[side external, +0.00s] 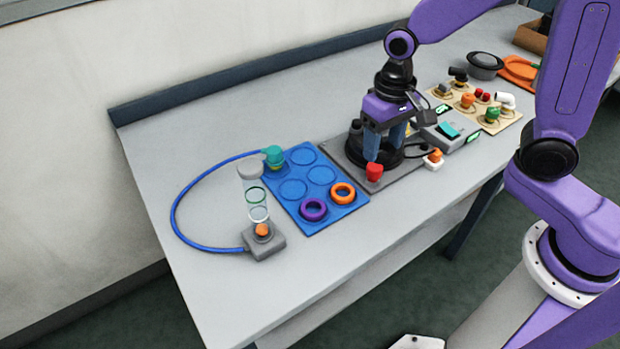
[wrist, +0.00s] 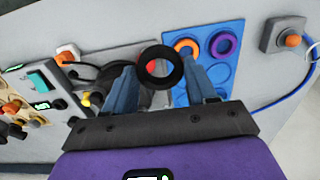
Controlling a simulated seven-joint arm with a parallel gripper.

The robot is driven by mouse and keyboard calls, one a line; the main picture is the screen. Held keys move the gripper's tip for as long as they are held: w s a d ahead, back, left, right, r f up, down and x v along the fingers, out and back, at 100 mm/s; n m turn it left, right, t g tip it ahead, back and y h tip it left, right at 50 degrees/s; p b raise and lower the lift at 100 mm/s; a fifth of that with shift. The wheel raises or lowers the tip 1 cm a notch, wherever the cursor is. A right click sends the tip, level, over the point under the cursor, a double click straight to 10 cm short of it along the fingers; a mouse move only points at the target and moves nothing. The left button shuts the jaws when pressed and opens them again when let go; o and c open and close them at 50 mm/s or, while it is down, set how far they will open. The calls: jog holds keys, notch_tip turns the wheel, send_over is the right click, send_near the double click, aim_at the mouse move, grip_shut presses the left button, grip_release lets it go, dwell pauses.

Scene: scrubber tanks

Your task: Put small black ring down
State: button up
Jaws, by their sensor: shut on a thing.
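My gripper (wrist: 160,70) is shut on the small black ring (wrist: 160,50), which sits between its two blue fingertips in the wrist view. In the side view my gripper (side external: 385,145) is over the dark grey plate (side external: 345,150), to the right of the blue board. I cannot clearly tell the small black ring apart there from the black round part around and below the fingers. The blue board (side external: 299,213) has several circle outlines. A purple ring (side external: 304,212) and an orange ring (side external: 336,188) lie on its near side; other circles are empty.
A red knob (side external: 374,172) stands at the plate's near edge. A clear tube (side external: 255,190), a teal-capped piece (side external: 274,158) and a blue hose (side external: 172,212) are left. A grey switch box (side external: 440,133) and a valve panel (side external: 480,108) are right. The table's near left is clear.

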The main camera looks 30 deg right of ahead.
send_over(322, 174)
jog(key=f, duration=0.9)
jog(key=shift+s+f, duration=0.25)
jog(key=shift+s, duration=0.05)
jog(key=shift+w+f, duration=0.2)
jog(key=shift+f, duration=1.6)
jog(key=shift+f, duration=0.15)
jog(key=o, duration=1.2)
jog(key=shift+c, duration=0.2)
